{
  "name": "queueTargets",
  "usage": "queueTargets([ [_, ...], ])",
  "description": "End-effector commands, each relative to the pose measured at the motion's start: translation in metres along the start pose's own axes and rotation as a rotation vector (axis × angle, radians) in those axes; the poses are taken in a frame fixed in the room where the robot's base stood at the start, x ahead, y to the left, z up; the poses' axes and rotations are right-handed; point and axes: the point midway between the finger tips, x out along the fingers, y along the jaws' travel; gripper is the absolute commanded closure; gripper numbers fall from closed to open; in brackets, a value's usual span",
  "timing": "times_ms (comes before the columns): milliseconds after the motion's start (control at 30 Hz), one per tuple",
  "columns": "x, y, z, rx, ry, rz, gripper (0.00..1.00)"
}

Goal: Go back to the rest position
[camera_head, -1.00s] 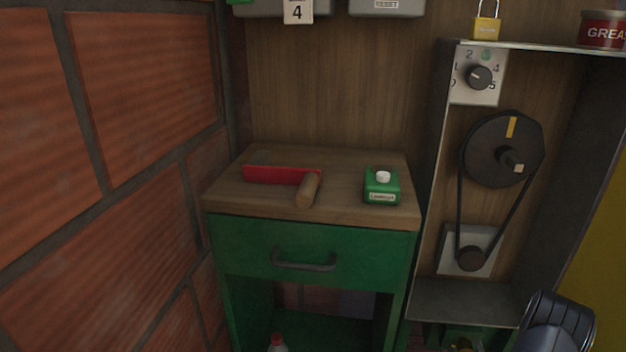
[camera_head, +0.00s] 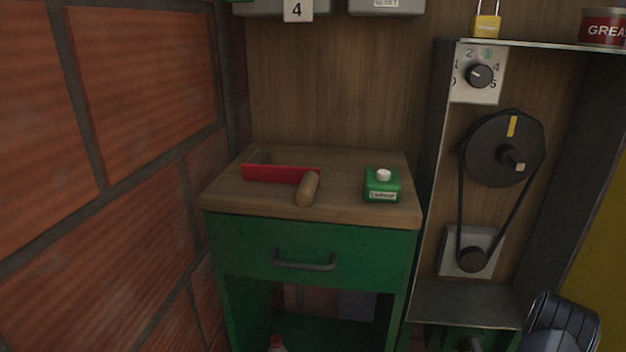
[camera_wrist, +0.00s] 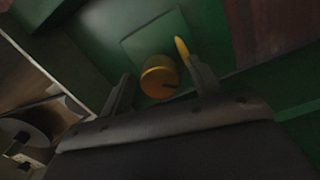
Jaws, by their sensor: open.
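My gripper (camera_wrist: 160,92) shows in the wrist view with its two fingers spread apart. It is open and nothing is held between the fingers. A yellow pointed piece (camera_wrist: 182,48) shows by the right fingertip. In the head view my gripper is out of sight, and only a dark part of my arm shows at the bottom right.
A metal frame (camera_head: 438,190) with a belt and pulley (camera_head: 500,150) stands right. A brick wall (camera_head: 120,150) bounds the left.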

Motion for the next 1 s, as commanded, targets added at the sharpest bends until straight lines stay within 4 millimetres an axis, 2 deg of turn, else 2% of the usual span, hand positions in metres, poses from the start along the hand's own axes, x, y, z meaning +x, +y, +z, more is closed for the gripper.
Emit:
queueTargets([
  [700,0.0001,0.0013,0.0003,-0.565,0.011,0.012,0.41],
  [1000,0.0001,0.0016,0.0001,-0.703,0.014,0.015,0.41],
])
